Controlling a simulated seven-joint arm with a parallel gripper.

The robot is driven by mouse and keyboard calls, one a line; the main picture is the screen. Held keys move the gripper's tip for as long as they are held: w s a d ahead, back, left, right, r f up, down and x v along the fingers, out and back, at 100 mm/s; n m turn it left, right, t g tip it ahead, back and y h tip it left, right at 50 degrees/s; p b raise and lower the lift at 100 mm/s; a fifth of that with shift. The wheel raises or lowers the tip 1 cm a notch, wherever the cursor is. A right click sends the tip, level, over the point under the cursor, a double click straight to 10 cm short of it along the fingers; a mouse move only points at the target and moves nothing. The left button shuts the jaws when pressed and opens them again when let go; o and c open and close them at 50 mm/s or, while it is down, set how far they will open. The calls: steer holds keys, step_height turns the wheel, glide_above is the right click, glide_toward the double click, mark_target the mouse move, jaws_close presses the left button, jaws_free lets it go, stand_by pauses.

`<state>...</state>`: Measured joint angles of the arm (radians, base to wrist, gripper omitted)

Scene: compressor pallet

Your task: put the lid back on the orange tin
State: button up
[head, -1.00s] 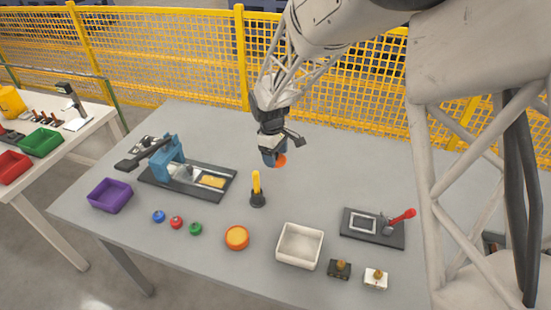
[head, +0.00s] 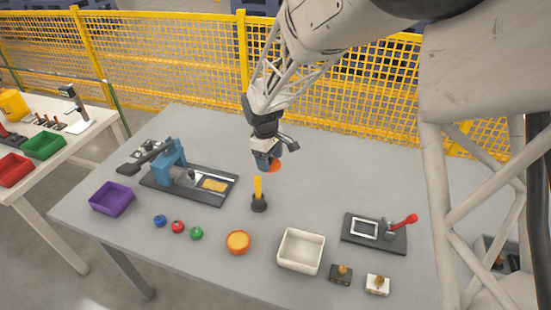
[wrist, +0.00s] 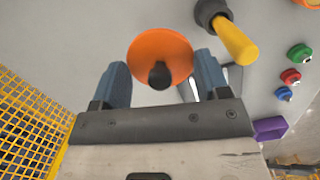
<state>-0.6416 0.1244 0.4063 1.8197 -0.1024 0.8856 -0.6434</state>
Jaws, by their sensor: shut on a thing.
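The orange tin (head: 238,243) stands upright near the front of the table, its top a paler orange-yellow disc. A sliver of orange, probably the tin, shows at the top right corner of the wrist view (wrist: 307,3). My gripper (head: 267,162) is above the back middle of the table, behind and right of the tin. It is shut on the orange lid (head: 275,167), a round disc with a black knob. In the wrist view the lid (wrist: 160,45) lies between the blue fingers of my gripper (wrist: 163,75); the exact contact is hidden.
A black stand with a yellow upright handle (head: 258,190) stands between my gripper and the tin. A white open box (head: 301,250) is right of the tin; green (head: 196,233), red (head: 178,226) and blue (head: 160,220) knobs are left. A blue press (head: 168,162) stands farther left.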

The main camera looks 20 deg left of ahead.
steer(key=s+a+r, duration=0.3)
steer(key=s+a, duration=0.1)
steer(key=s, duration=0.2)
glide_above(239, 241)
step_height(239, 241, down, 4)
steer(key=f, duration=0.1)
steer(key=shift+a+r, duration=0.2)
steer(key=shift+r, duration=0.05)
steer(key=shift+f, duration=0.15)
steer(key=shift+f, duration=3)
steer(key=shift+f, duration=0.2)
stand_by(0.7)
steer(key=o, duration=1)
